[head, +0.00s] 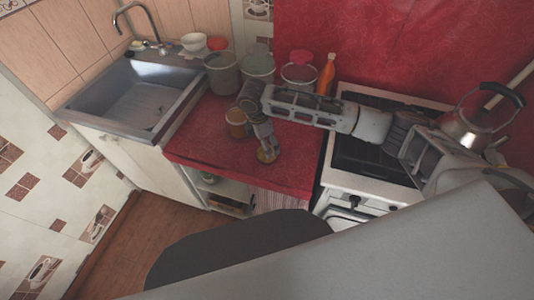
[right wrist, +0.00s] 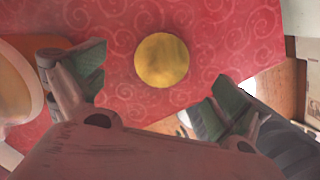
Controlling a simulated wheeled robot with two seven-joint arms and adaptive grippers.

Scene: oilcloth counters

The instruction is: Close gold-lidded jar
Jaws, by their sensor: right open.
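The gold lid (head: 268,157) lies on the red counter near its front edge. In the right wrist view it is a plain gold disc (right wrist: 161,60) lying flat, apart from the fingers. The amber-brown jar (head: 237,123) stands upright on the counter, behind and left of the lid. What looks like its rounded edge (right wrist: 30,85) is cut off at the left of the right wrist view. My right gripper (head: 263,143) points down above the lid and partly covers it in the head view. Its fingers (right wrist: 155,85) are spread and empty. My left gripper is not in view.
Several canisters (head: 222,73) and an orange bottle (head: 326,75) stand along the back of the counter. A metal sink (head: 140,98) is at left. A stove (head: 368,160) with a kettle (head: 465,128) is at right. The counter's front edge is close to the lid.

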